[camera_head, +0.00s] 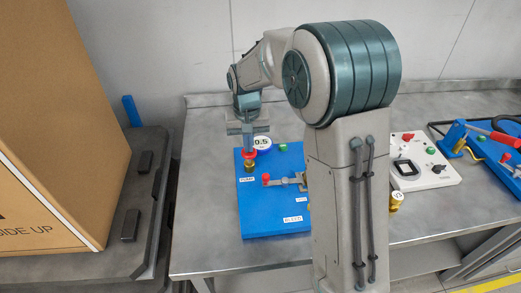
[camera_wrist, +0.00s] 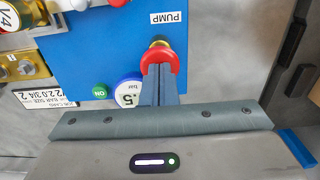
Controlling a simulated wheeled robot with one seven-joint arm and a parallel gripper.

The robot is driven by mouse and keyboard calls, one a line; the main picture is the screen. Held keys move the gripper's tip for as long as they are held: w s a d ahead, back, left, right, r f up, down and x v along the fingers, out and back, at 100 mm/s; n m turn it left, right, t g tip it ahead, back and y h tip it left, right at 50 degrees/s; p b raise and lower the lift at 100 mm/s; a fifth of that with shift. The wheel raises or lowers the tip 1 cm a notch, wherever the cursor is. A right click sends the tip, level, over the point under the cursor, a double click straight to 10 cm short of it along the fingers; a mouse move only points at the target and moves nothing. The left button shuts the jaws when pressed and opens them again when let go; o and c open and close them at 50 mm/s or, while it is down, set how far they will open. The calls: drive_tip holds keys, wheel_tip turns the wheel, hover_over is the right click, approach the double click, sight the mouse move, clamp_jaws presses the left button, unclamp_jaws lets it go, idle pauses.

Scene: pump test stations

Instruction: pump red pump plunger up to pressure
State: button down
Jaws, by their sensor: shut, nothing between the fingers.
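The red pump plunger (camera_head: 249,166) stands on the blue board (camera_head: 265,222) beside the PUMP label, with a brass collar under its red head. In the wrist view the red plunger head (camera_wrist: 161,59) is right at my fingertips. My gripper (camera_head: 248,148) is shut with nothing between its fingers, and its tips are over the red head. The closed fingers (camera_wrist: 160,80) partly overlap the head, so I cannot tell whether they touch it. A round white gauge (camera_head: 262,142) next to it reads 0.5; it is partly hidden in the wrist view (camera_wrist: 129,91).
A green button (camera_head: 283,147) and a red-tipped lever (camera_head: 266,178) are on the same board, with a BLEED label. A white panel (camera_head: 428,170) and a second blue station (camera_head: 490,145) stand to the right. A large cardboard box (camera_head: 60,120) is at left. My arm hides the board's right side.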

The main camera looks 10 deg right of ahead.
drive_tip(key=shift+f+b, duration=0.75)
drive_tip(key=shift+f, duration=0.5)
drive_tip(key=shift+r, duration=0.1)
drive_tip(key=shift+r+p, duration=1.7)
drive_tip(key=shift+r, duration=0.45)
drive_tip(key=shift+f, duration=0.1)
